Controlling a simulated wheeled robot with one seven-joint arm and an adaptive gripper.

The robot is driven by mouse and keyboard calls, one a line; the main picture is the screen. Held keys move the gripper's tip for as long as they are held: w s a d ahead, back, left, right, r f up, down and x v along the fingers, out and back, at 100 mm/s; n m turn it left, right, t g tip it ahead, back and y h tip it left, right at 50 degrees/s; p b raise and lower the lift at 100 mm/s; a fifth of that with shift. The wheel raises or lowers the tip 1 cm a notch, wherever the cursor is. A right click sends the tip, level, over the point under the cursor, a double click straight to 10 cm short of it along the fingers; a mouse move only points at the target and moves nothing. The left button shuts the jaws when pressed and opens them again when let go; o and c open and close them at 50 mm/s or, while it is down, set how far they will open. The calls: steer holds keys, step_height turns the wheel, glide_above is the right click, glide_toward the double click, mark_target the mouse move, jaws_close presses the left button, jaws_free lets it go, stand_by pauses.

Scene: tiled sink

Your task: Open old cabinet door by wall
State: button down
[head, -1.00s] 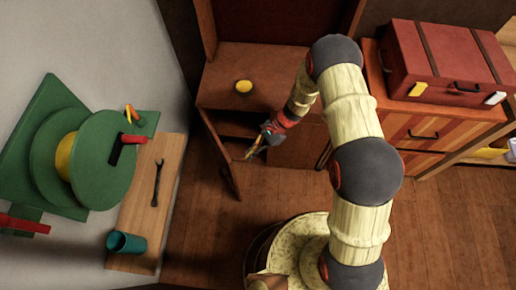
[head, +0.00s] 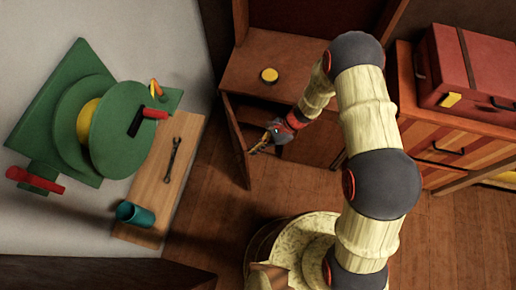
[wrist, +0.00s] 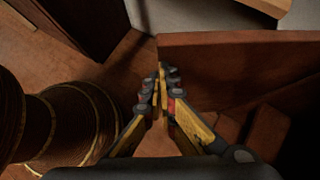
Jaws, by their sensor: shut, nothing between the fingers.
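The old wooden cabinet (head: 290,62) stands by the wall at the top middle of the head view. Its left door (head: 237,145) stands swung outward, with the dark inside showing beside it. My gripper (head: 257,149) is at the opening, close to the door's inner side. In the wrist view my gripper (wrist: 161,84) is shut and empty. Its fingertips are near the end of a reddish-brown panel (wrist: 235,50), which looks like the door. I cannot tell whether they touch it. My arm hides part of the cabinet's right side.
A yellow-topped round tin (head: 269,75) sits on the cabinet. A drawer chest (head: 440,150) with a red suitcase (head: 480,65) stands at right. A wooden board (head: 160,190) with a wrench (head: 172,160) and teal cup (head: 135,214) lies left, beside a green machine (head: 120,130). Floor before the cabinet is clear.

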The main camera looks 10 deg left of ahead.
steer(key=s+a+b, duration=0.1)
steer(key=s+a, duration=0.2)
steer(key=a, duration=0.6)
steer(key=s+a+m+b, duration=0.1)
steer(key=s+a, duration=0.2)
steer(key=a, duration=0.6)
steer(key=shift+s+t, duration=0.2)
steer(key=shift+t, duration=0.1)
